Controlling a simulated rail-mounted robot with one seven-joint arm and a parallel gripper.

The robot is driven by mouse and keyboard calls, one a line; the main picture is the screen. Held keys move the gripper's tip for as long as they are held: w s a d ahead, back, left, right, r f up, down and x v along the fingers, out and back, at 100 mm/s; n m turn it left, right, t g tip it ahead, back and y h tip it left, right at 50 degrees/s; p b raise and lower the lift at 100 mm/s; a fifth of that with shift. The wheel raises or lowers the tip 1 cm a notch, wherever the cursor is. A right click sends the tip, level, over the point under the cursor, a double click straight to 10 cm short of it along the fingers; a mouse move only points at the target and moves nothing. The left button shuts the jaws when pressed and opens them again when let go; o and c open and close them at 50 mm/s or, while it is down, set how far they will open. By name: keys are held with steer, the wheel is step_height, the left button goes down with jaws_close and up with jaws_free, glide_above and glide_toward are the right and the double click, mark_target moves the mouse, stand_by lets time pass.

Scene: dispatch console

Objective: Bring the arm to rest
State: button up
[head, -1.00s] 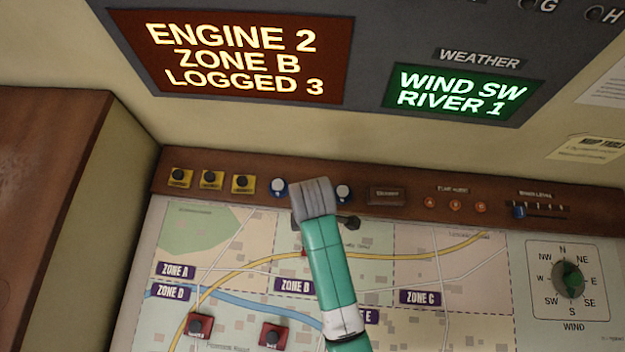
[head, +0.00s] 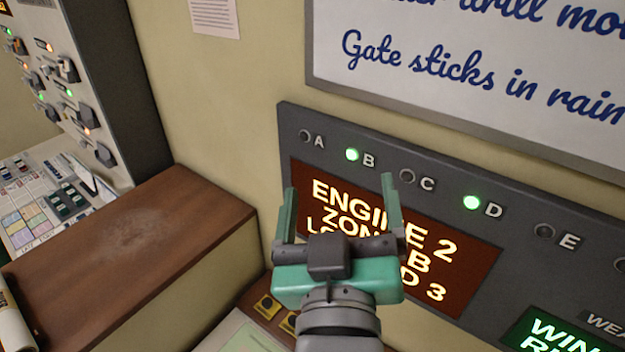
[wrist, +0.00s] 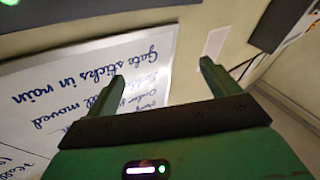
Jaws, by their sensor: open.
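My gripper (head: 340,215) is raised in front of the dark display panel in the head view, its two green fingers pointing up and spread apart. It is open, with nothing between the fingers. It covers part of the orange-lit screen (head: 465,262) reading ENGINE 2, ZONE B. In the wrist view my gripper (wrist: 165,75) also shows its fingers apart and empty, with the whiteboard (wrist: 40,105) beyond them, upside down.
Lamps B (head: 352,155) and D (head: 471,202) glow green on the panel. A brown-topped cabinet (head: 130,230) stands at left, beside a switch console (head: 70,90).

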steer(key=s+a+r+m+t, duration=0.1)
steer(key=s+r+t, duration=0.1)
steer(key=s+r, duration=0.2)
steer(key=s+a+r+m+t+y, duration=0.1)
steer(key=s+r+t, duration=0.2)
steer(key=r, duration=0.5)
steer(key=shift+s+a, duration=0.4)
steer(key=shift+s, duration=0.4)
step_height(320, 180, up, 11)
steer(key=p, duration=1)
steer(key=shift+m+p, duration=0.3)
steer(key=shift+p, duration=0.1)
